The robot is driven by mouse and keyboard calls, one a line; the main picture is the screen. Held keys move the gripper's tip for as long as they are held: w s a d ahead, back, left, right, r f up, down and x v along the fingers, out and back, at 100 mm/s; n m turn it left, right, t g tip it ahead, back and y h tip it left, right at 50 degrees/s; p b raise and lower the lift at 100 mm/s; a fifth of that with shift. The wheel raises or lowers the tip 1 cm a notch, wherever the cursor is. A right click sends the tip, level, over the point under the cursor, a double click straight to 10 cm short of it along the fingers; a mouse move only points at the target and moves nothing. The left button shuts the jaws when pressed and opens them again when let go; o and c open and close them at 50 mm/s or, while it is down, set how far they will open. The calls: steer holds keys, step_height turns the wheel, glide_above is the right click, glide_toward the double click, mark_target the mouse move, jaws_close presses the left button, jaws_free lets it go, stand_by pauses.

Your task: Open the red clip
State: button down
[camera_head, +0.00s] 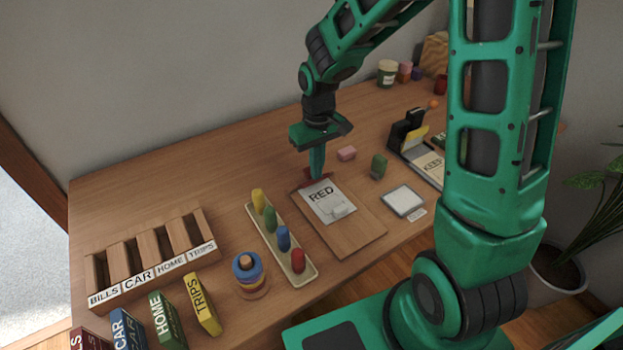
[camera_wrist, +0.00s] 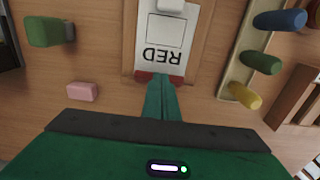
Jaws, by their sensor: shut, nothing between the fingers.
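The red clip (camera_head: 312,178) sits at the far end of a wooden clipboard (camera_head: 357,236). It holds a white sheet marked RED (camera_head: 336,211). In the wrist view the red clip (camera_wrist: 146,77) shows as a red strip at the sheet's edge, partly hidden behind my fingers. My gripper (camera_head: 317,174) points straight down over the clip with its fingers together and nothing between them. In the wrist view my gripper's fingertips (camera_wrist: 163,82) overlap the clip's middle. I cannot tell whether they touch it.
A tray of coloured pegs (camera_head: 283,245) stands left of the clipboard. A labelled wooden rack (camera_head: 150,262) stands at left. The table's back left is clear.

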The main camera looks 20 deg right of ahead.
steer(key=shift+r, duration=2.8)
steer(key=s+d+r+m+h, duration=0.1)
steer(key=s+d+r+m, duration=0.4)
steer(key=s+d, duration=0.65)
steer(key=s+d+r+m, duration=0.1)
steer(key=s+d, duration=0.1)
steer(key=s, duration=0.5)
steer(key=s+d+r+m+y, duration=0.1)
steer(key=s+d+m, duration=0.1)
steer(key=s, duration=0.6)
steer(key=shift+d+r+m, duration=0.3)
steer(key=shift+d+r, duration=0.1)
steer(key=shift+d, duration=0.3)
steer(key=shift+w, duration=0.1)
